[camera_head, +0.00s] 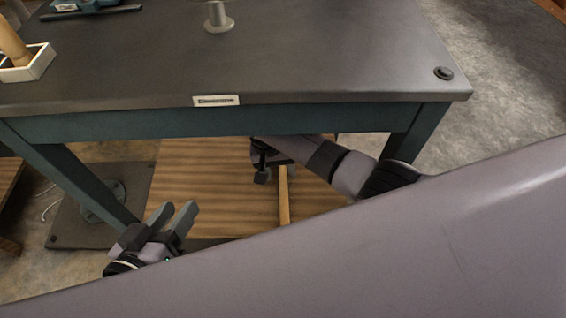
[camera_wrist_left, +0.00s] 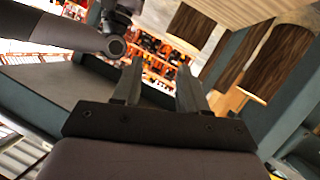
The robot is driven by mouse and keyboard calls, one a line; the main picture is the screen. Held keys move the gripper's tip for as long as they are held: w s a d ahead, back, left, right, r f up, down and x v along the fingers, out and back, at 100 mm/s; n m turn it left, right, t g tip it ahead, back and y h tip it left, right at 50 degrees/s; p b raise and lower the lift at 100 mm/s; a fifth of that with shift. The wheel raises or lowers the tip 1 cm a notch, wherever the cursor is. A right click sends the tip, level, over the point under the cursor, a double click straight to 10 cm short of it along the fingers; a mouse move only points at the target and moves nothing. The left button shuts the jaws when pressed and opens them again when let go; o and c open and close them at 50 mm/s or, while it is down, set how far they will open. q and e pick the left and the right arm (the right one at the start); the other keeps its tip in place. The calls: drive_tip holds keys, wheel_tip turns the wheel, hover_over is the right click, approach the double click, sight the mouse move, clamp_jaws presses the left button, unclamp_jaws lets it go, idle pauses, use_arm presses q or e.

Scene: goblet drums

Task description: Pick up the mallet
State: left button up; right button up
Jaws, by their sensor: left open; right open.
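I cannot make out a mallet for certain. A light wooden piece (camera_head: 13,42) stands tilted in a small white tray (camera_head: 38,66) at the left of the dark tabletop, cut off by the picture's edge; it may be a handle. My left gripper (camera_head: 176,211) is open and empty, low in front of the table near its left leg. It also shows open in the left wrist view (camera_wrist_left: 160,72), with nothing between the fingers. My right gripper (camera_head: 263,168) is below the table's front edge, by a thin upright wooden bar (camera_head: 284,195); its fingers are small and partly hidden.
The dark table (camera_head: 320,60) has teal legs. The tabletop's middle is clear. My large grey body part covers the bottom right.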

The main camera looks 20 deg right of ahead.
sight(282, 183)
drive_tip(key=f+b, duration=0.1)
drive_tip(key=f, duration=0.1)
drive_tip(key=f+b, duration=0.1)
drive_tip(key=shift+s+f, duration=0.4)
drive_tip(key=shift+d+f+b, duration=0.2)
drive_tip(key=shift+f+b, duration=0.25)
drive_tip(key=shift+f, duration=0.15)
use_arm(q)
drive_tip(key=shift+s+a+f+m+t+y, duration=0.15)
drive_tip(key=shift+a+m+t+y, duration=0.25)
drive_tip(key=shift+a, duration=0.3)
use_arm(e)
drive_tip(key=shift+r, duration=0.1)
clamp_jaws()
